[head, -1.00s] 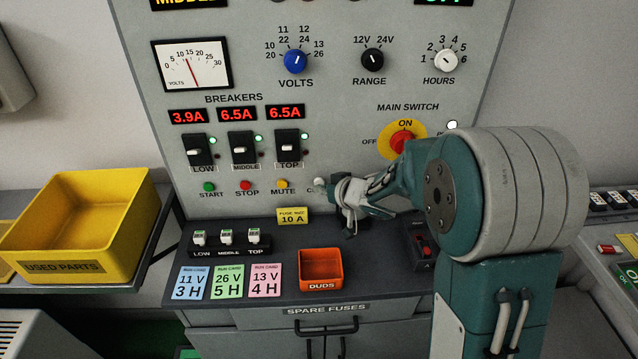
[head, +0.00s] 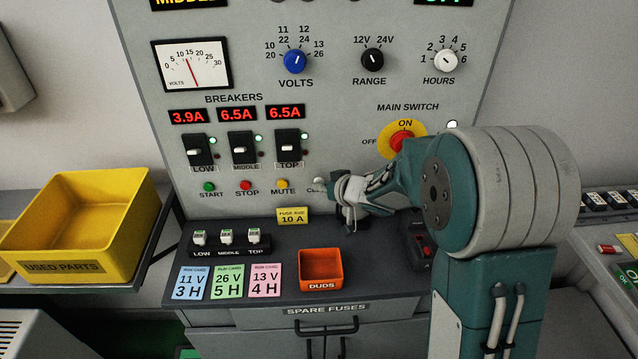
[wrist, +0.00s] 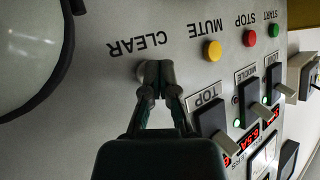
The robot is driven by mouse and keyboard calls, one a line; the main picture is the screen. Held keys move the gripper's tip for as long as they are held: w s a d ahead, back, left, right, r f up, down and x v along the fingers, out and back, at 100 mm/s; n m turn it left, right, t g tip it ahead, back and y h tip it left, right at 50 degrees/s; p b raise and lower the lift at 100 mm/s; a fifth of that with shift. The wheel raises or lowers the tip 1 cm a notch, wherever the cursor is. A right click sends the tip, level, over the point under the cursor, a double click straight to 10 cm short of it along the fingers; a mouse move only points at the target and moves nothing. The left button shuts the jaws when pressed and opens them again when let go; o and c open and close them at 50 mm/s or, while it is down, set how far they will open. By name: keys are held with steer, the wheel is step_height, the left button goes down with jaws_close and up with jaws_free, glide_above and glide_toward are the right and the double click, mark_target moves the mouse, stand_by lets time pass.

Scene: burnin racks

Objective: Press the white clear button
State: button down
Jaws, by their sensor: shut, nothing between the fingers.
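The white clear button (head: 319,182) is at the right end of the button row on the grey panel, just left of my gripper (head: 337,187). In the wrist view, a pale edge of the clear button (wrist: 142,71) shows beside and behind the fingertips of my gripper (wrist: 159,72), below the CLEAR label. The fingers are closed together and hold nothing. They cover much of the button there. I cannot tell whether the tips touch it.
The yellow mute button (head: 282,184), red stop button (head: 246,186) and green start button (head: 209,187) are left of it. Breaker switches (head: 287,147) stick out above. The orange duds bin (head: 321,282) stands on the ledge below.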

steer(key=shift+s, duration=0.85)
steer(key=shift+s, duration=2.5)
